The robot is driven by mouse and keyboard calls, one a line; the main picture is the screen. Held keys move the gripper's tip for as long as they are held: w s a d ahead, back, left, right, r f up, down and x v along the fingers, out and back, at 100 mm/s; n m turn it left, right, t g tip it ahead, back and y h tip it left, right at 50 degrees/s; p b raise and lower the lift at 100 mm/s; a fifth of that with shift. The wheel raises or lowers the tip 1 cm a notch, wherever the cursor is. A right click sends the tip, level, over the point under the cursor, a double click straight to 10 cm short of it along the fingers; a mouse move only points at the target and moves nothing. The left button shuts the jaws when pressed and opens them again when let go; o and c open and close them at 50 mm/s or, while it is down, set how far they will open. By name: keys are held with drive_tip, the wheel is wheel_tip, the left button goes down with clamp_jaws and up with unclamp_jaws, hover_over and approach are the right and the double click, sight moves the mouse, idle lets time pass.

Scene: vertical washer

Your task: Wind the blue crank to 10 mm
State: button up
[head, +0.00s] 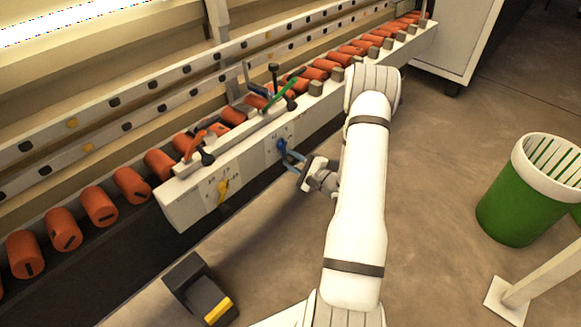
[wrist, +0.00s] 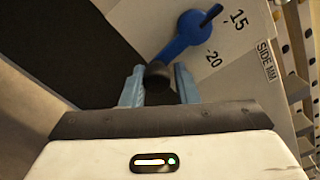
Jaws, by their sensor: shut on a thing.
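The blue crank (head: 282,146) sits on the front face of the pale machine panel (head: 245,161) in the head view. In the wrist view the blue crank (wrist: 184,37) shows its round hub, a short dark pointer at upper right, and an arm running down-left to a black knob (wrist: 158,76). Printed numbers 15 (wrist: 238,20) and 20 (wrist: 213,59) lie right of the hub; the pointer tip is near the 15. No 10 mark shows. My gripper (wrist: 158,86) is shut on the knob, one light-blue finger on each side. In the head view my gripper (head: 296,160) is at the crank.
A yellow crank (head: 222,190) is lower left on the same panel. Red (head: 194,146) and green (head: 284,92) levers stand above it. Orange rollers (head: 100,206) line the rail. A green bin (head: 520,200) is at right; a dark box (head: 195,286) is on the floor.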

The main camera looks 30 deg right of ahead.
drive_tip(key=shift+w+d+r+n+b, duration=0.2)
drive_tip(key=shift+d+n+b, duration=0.1)
drive_tip(key=shift+n+b, duration=0.5)
drive_tip(key=shift+w+d+r+n+b, duration=0.15)
drive_tip(key=shift+d+n+b, duration=0.25)
drive_tip(key=shift+n, duration=0.7)
drive_tip(key=shift+a, duration=0.1)
drive_tip(key=o, duration=0.9)
drive_tip(key=shift+s, duration=0.1)
drive_tip(key=shift+p+v, duration=0.8)
drive_tip(key=shift+v, duration=3.1)
